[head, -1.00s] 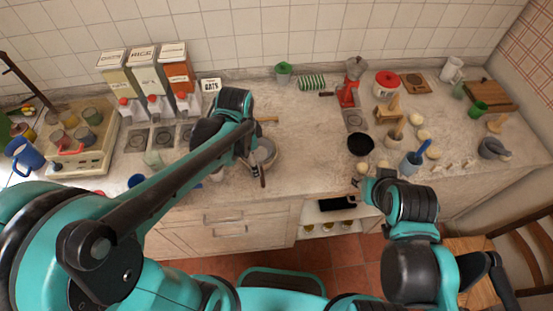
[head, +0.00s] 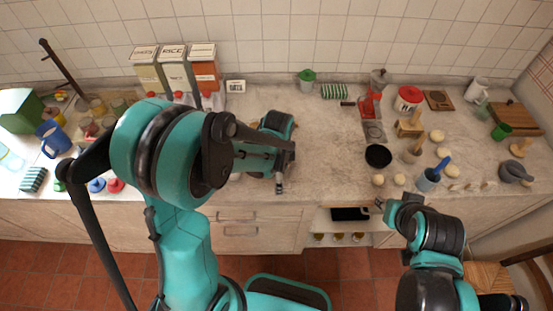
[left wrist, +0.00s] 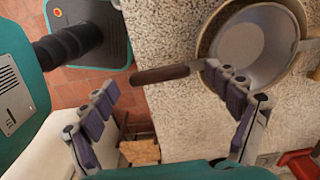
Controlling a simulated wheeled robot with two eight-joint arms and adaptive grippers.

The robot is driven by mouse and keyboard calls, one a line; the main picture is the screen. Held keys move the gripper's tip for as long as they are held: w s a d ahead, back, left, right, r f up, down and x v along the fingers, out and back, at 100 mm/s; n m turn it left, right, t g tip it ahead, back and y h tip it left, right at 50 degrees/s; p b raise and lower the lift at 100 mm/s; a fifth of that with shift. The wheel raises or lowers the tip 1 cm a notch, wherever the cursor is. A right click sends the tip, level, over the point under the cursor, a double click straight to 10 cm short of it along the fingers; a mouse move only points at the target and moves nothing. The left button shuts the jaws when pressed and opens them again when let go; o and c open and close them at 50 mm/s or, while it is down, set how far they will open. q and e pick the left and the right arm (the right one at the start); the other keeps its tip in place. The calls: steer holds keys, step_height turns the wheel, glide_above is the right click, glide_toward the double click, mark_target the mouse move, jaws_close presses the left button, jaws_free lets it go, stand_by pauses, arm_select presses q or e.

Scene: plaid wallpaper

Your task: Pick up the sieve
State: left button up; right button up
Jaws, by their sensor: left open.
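The sieve shows in the left wrist view as a round grey bowl (left wrist: 255,48) with a brown handle (left wrist: 160,75), at the counter's front edge. The bowl appears to sit in or over a wider beige rim; I cannot tell which. My left gripper (left wrist: 161,82) is open, with its fingers on either side of the handle in the picture. Contact with the handle is not clear. In the head view my left gripper (head: 280,184) is at the counter edge, and my left arm hides the sieve. My right gripper (head: 380,204) is near the front edge at right; its opening is unclear.
Tall boxes (head: 174,68) stand at the back left. The counter (head: 325,145) is clear in the middle.

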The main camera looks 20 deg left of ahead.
arm_select(q)
steer(key=shift+r, duration=0.1)
steer(key=shift+c, duration=1.3)
steer(key=c, duration=1.2)
